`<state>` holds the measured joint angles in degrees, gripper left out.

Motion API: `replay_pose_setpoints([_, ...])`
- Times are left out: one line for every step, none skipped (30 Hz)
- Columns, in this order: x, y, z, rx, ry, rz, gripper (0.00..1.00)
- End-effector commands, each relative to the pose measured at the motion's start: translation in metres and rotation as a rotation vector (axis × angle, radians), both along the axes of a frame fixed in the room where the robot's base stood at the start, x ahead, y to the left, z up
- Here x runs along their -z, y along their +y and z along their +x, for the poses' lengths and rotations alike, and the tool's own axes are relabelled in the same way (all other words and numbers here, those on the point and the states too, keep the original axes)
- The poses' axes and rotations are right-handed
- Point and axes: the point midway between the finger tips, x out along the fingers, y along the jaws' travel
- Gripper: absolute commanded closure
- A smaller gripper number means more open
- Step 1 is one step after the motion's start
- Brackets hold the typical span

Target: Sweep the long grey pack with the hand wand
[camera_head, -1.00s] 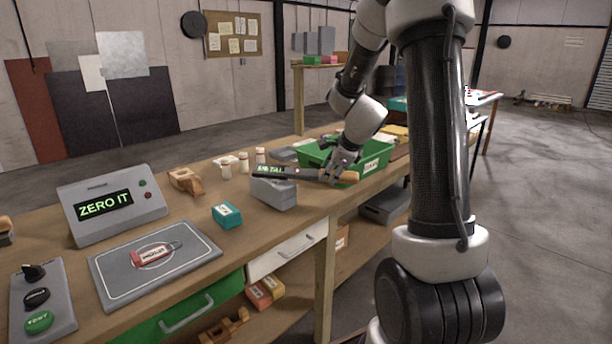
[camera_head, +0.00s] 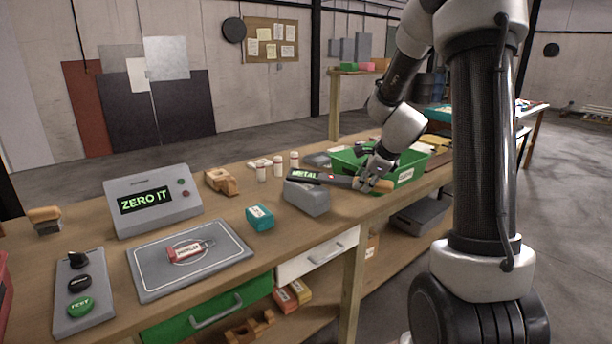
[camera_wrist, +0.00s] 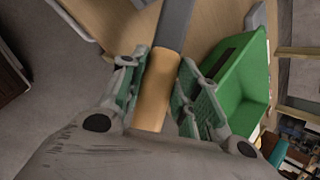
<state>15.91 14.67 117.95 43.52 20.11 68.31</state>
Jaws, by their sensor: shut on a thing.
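The hand wand (camera_head: 338,181) is a dark bar with a lit green METAL label and a tan wooden handle. My gripper (camera_head: 373,182) is shut on the handle. In the wrist view, the handle (camera_wrist: 156,88) lies between the green-padded fingers of my gripper (camera_wrist: 158,72), and the grey shaft points away. The wand's labelled end is over the top of a long grey block (camera_head: 307,198) on the bench, which looks like the grey pack. I cannot tell whether they touch.
A green bin (camera_head: 411,176) stands right beside my gripper; it also shows in the wrist view (camera_wrist: 240,85). A teal box (camera_head: 260,217), white bottles (camera_head: 278,166), a ZERO IT console (camera_head: 152,201) and a grey pad with a red tag (camera_head: 190,250) occupy the left bench.

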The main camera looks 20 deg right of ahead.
Motion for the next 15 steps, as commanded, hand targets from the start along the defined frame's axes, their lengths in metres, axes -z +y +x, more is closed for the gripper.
replay_pose_setpoints([0.0, 0.0, 0.0, 0.0, -0.001, 0.0, 1.0])
replay_pose_setpoints([0.0, 0.0, 0.0, 0.0, -0.001, 0.0, 1.0])
replay_pose_setpoints([0.0, 0.0, 0.0, 0.0, -0.001, 0.0, 1.0])
replay_pose_setpoints([0.0, 0.0, 0.0, 0.0, -0.001, 0.0, 1.0])
replay_pose_setpoints([0.0, 0.0, 0.0, 0.0, -0.001, 0.0, 1.0])
replay_pose_setpoints([0.0, 0.0, 0.0, 0.0, -0.001, 0.0, 1.0])
replay_pose_setpoints([0.0, 0.0, 0.0, 0.0, -0.001, 0.0, 1.0])
replay_pose_setpoints([0.0, 0.0, 0.0, 0.0, -0.001, 0.0, 1.0])
replay_pose_setpoints([0.0, 0.0, 0.0, 0.0, -0.001, 0.0, 1.0])
replay_pose_setpoints([-0.001, 0.0, 0.0, 0.0, -0.001, 0.0, 1.0])
replay_pose_setpoints([-0.001, 0.0, 0.0, 0.0, -0.001, 0.0, 1.0])
replay_pose_setpoints([-0.003, 0.0, 0.0, -0.001, -0.002, -0.001, 1.0])
replay_pose_setpoints([-0.006, 0.0, 0.001, -0.001, -0.003, 0.0, 1.0])
replay_pose_setpoints([-0.008, 0.0, 0.001, -0.001, -0.004, -0.001, 1.0])
replay_pose_setpoints([-0.013, 0.0, 0.001, -0.001, -0.005, -0.001, 1.0])
